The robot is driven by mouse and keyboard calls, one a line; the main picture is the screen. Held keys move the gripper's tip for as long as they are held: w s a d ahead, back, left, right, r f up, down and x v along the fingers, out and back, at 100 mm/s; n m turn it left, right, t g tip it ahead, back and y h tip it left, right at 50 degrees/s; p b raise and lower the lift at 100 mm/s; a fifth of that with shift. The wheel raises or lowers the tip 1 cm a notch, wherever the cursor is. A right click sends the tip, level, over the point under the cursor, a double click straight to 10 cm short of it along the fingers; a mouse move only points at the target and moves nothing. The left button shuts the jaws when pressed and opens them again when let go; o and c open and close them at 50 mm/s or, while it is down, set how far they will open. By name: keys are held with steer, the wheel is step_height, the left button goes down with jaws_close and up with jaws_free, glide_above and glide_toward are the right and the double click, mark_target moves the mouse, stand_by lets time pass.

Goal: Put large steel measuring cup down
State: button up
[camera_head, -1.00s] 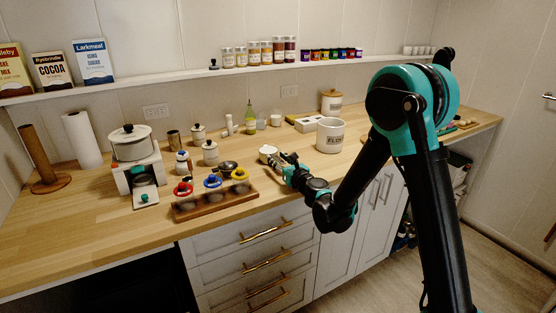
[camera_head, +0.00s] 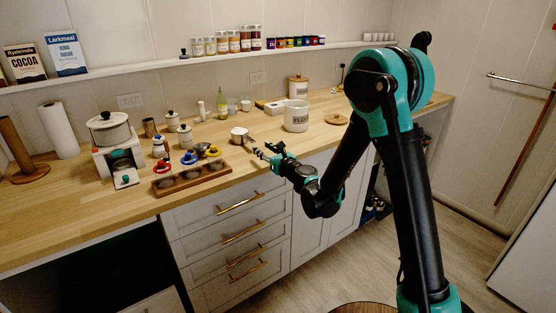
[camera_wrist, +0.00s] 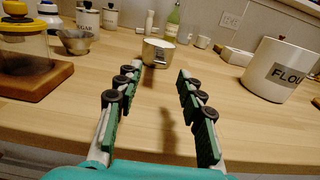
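The steel measuring cup (camera_head: 239,134) stands on the wooden counter, left of the flour canister. In the wrist view the cup (camera_wrist: 153,52) is upright, just beyond my fingertips, with what looks like its short handle toward me. My gripper (camera_head: 259,150) is over the counter's front part, to the right and nearer than the cup. In the wrist view my gripper (camera_wrist: 155,74) has its two fingers spread wide with nothing between them. A clear gap of counter shows between the fingers and the cup.
The white flour canister (camera_wrist: 283,70) stands to the right. A wooden block (camera_wrist: 35,80) with a yellow-rimmed jar and a steel bowl (camera_wrist: 76,40) are to the left. A green bottle (camera_wrist: 172,24) stands behind. The counter (camera_wrist: 150,105) under my fingers is clear.

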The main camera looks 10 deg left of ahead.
steer(key=shift+s+d, duration=0.1)
steer(key=shift+d, duration=0.05)
steer(key=s+d+n+g+h, duration=0.2)
steer(key=s+d+n, duration=0.2)
steer(key=d+n, duration=0.4)
steer(key=s+d+n+g+h, duration=0.1)
steer(key=s+d+n, duration=0.2)
steer(key=d+n, duration=0.45)
steer(key=s+d+f+n+g+h, duration=0.1)
steer(key=s+d+f+n+h, duration=0.2)
steer(key=s+d, duration=0.4)
steer(key=s+d+f+n+g+h, duration=0.2)
steer(key=s+d+f+n+h, duration=0.2)
steer(key=d, duration=1)
steer(key=s+d+f+n+g+h, duration=0.1)
steer(key=s+d+f+n+h, duration=0.2)
steer(key=s+d, duration=0.7)
step_height(320, 180, down, 2)
steer(key=shift+s+d+f+n+g+h, duration=0.1)
steer(key=shift+s+d+n+g+h, duration=0.2)
steer(key=shift+d, duration=0.25)
